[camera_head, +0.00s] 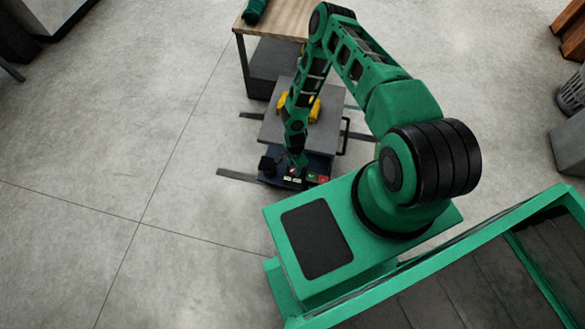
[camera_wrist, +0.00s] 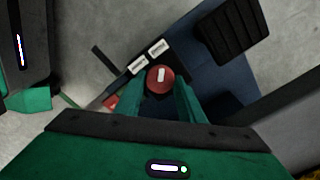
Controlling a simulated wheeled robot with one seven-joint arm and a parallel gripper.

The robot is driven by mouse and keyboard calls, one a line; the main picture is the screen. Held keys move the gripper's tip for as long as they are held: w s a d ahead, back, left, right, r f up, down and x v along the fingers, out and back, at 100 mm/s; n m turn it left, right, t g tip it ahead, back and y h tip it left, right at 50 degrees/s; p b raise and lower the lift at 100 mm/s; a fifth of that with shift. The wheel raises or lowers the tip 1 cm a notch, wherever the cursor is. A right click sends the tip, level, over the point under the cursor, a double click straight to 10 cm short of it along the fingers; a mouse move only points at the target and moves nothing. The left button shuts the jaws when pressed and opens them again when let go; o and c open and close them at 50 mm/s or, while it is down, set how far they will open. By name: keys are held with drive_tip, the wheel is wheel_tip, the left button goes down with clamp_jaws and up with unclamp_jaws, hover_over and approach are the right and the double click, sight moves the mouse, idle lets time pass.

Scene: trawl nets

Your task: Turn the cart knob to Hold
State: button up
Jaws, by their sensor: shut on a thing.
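The cart knob (camera_wrist: 160,79) is round and red with a white pointer mark, and sits on a dark blue panel (camera_wrist: 207,80) of the cart. In the wrist view my gripper (camera_wrist: 160,92) has one green finger on each side of the knob and is shut on it. Two white labels (camera_wrist: 149,55) lie beside the knob; their text is too small to read. In the head view my gripper (camera_head: 297,165) reaches down to the front panel of the cart (camera_head: 292,128), and the knob itself is hard to make out there.
A black pad-like part (camera_wrist: 232,38) stands on the panel near the knob. Yellow objects (camera_head: 314,108) lie on the cart's grey top. A wooden-topped table (camera_head: 284,18) stands behind the cart. Open concrete floor (camera_head: 120,150) lies to the left.

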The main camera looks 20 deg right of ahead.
sight(294, 169)
drive_tip(key=shift+w+a, duration=0.25)
drive_tip(key=shift+a, duration=0.1)
drive_tip(key=o, duration=1)
drive_tip(key=shift+o, duration=0.2)
drive_tip(key=shift+d, duration=0.15)
drive_tip(key=shift+s, duration=0.1)
drive_tip(key=shift+r, duration=0.1)
wheel_tip(294, 169, up, 11)
drive_tip(key=shift+f, duration=0.2)
